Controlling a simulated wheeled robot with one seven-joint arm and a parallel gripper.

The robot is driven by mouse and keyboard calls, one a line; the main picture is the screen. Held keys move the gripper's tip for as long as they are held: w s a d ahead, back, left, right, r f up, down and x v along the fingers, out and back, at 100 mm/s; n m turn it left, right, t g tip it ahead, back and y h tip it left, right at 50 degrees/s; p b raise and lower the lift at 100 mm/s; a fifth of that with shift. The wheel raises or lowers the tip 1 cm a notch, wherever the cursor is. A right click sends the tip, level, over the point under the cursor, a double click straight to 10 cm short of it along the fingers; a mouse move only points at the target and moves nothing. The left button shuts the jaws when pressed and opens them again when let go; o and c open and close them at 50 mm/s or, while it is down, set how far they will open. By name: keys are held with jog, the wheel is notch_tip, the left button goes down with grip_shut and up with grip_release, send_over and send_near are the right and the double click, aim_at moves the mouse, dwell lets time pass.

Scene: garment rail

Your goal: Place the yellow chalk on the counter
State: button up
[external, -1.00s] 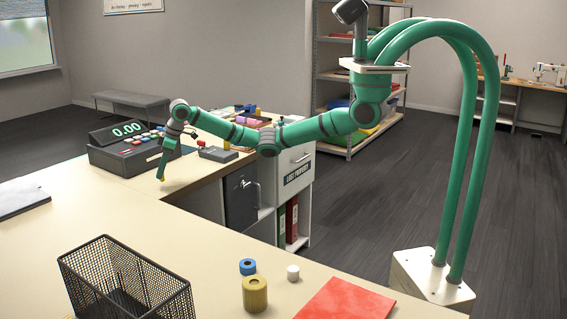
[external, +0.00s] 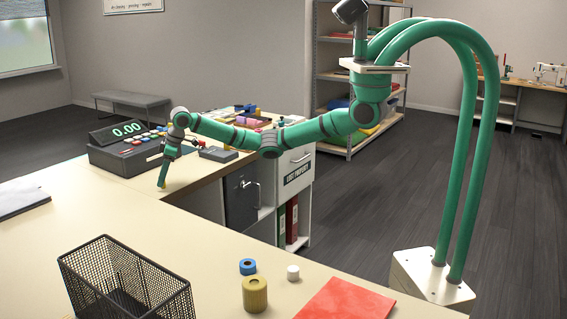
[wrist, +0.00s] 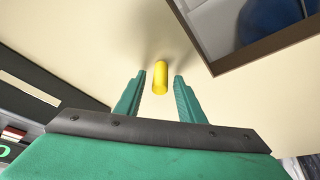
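The yellow chalk (wrist: 160,77) is between the two fingers of my gripper (wrist: 159,80) in the wrist view. A gap shows on each side of it, so the fingers are open and apart from it. In the external view my gripper (external: 163,185) points down at the counter (external: 110,210), with a small bit of yellow at its tip. The chalk appears to be at the counter surface, clear of the cash register; exact contact is hard to see.
A cash register (external: 125,150) stands just behind my gripper. A black mesh basket (external: 128,285), tape rolls (external: 255,293) and red cloth (external: 345,301) are on the near counter. A dark-framed edge (wrist: 235,65) lies right of the fingers. Counter around the chalk is bare.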

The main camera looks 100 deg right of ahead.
jog(key=v, duration=1.2)
